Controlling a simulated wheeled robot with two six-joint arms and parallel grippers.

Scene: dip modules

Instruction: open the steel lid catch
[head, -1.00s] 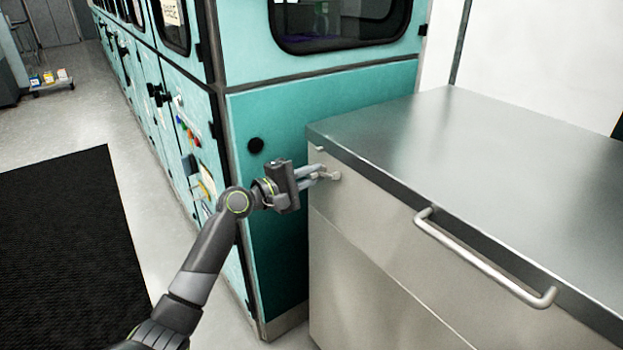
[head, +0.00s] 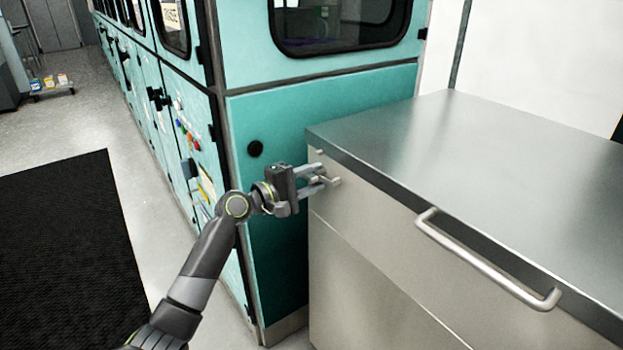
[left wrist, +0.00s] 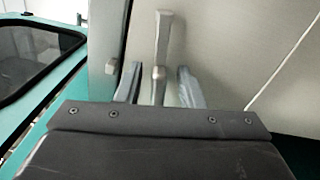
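The steel lid catch (head: 333,181) is a small lever on the front of the steel cabinet, just under the lid's edge at its left corner. In the left wrist view, the catch (left wrist: 162,45) is a flat bar with a round pivot, lying roughly along the fingers' direction. My left gripper (head: 321,177) is at the catch with its fingers apart. In the left wrist view, the left gripper's fingers (left wrist: 160,88) stand on both sides of the catch, with a visible gap on each side. A small peg (left wrist: 111,66) sits left of it. My right gripper is out of view.
The steel lid (head: 480,140) lies flat on the cabinet (head: 365,255), with a bar handle (head: 485,262) at its front. A teal machine (head: 310,115) stands close behind and left of the catch. Open floor and a black mat (head: 65,250) lie to the left.

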